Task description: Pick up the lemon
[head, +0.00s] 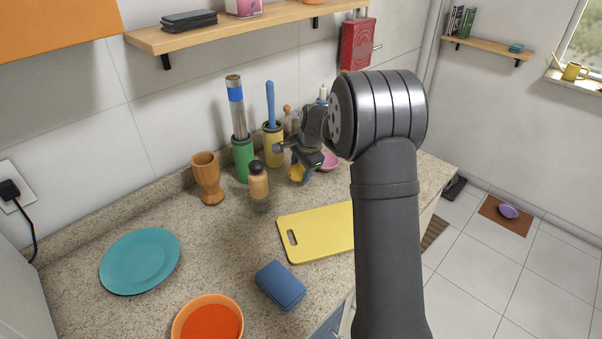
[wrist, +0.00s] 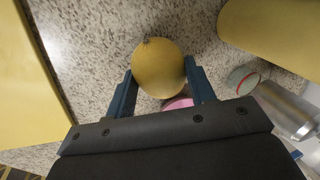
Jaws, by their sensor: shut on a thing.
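The lemon (wrist: 158,66) is a round yellow fruit between the two blue fingers of my gripper (wrist: 160,85) in the wrist view. The fingers press on it from both sides. In the head view the lemon (head: 296,173) shows as a small yellow patch under my gripper (head: 300,165), near the back of the counter. My gripper is shut on it. Whether the lemon touches the counter is hard to tell.
A yellow cutting board (head: 315,232) lies in front of my gripper. A brown bottle (head: 259,186), a yellow holder (head: 272,140) and a green holder (head: 243,158) stand close by. A pink bowl (head: 329,161) is just right. A teal plate (head: 140,261) lies at left.

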